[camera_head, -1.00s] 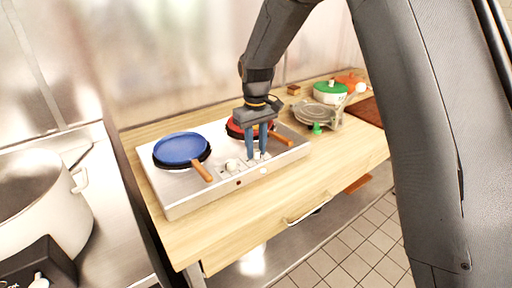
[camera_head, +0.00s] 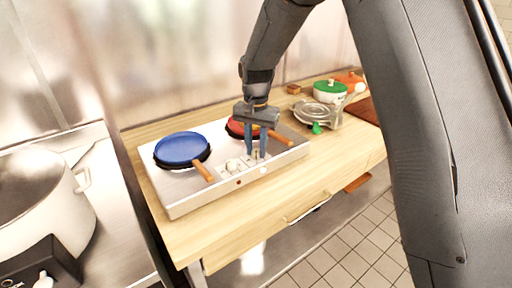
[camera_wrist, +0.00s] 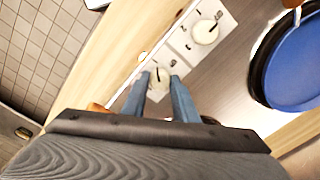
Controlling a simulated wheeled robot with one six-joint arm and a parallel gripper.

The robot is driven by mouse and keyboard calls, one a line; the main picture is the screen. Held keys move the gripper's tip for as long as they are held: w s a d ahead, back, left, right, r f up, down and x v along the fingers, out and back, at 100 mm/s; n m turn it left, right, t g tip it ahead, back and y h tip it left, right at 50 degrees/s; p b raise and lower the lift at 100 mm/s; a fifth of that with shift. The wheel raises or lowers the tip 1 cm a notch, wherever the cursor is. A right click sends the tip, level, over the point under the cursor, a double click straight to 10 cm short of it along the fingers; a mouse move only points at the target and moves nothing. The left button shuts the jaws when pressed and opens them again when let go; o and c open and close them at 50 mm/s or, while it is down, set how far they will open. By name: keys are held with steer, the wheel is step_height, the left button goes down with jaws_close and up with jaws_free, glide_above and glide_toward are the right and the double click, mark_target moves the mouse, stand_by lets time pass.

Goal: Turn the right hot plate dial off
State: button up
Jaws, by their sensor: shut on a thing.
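The steel two-plate hot plate (camera_head: 180,204) stands on a wooden counter. Its left dial (camera_head: 232,166) is a white knob on the front panel and also shows in the wrist view (camera_wrist: 206,32). The right dial (camera_wrist: 160,73) is a white knob between my blue fingertips. My gripper (camera_head: 256,156) points down at the front of the hot plate, one finger on each side of the right dial, shut on it. The fingers largely hide this dial in the head view. Its exact setting is hard to read.
A blue pan (camera_head: 181,149) sits on the left plate, its handle toward the front. A red pan (camera_head: 236,128) sits on the right plate behind my gripper. A green-lidded pot (camera_head: 330,91) stands further right. A big pot (camera_head: 40,205) is at left.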

mark_target(256, 151)
steer(key=m, duration=0.5)
steer(key=shift+w+r+m, duration=0.1)
steer(key=shift+m, duration=0.2)
steer(key=m+p, duration=0.1)
steer(key=m, duration=0.4)
steer(key=shift+m, duration=0.3)
steer(key=o, duration=1.1)
steer(key=shift+c, duration=0.2)
step_height(256, 151, up, 8)
steer(key=b, duration=0.2)
steer(key=shift+b, duration=0.3)
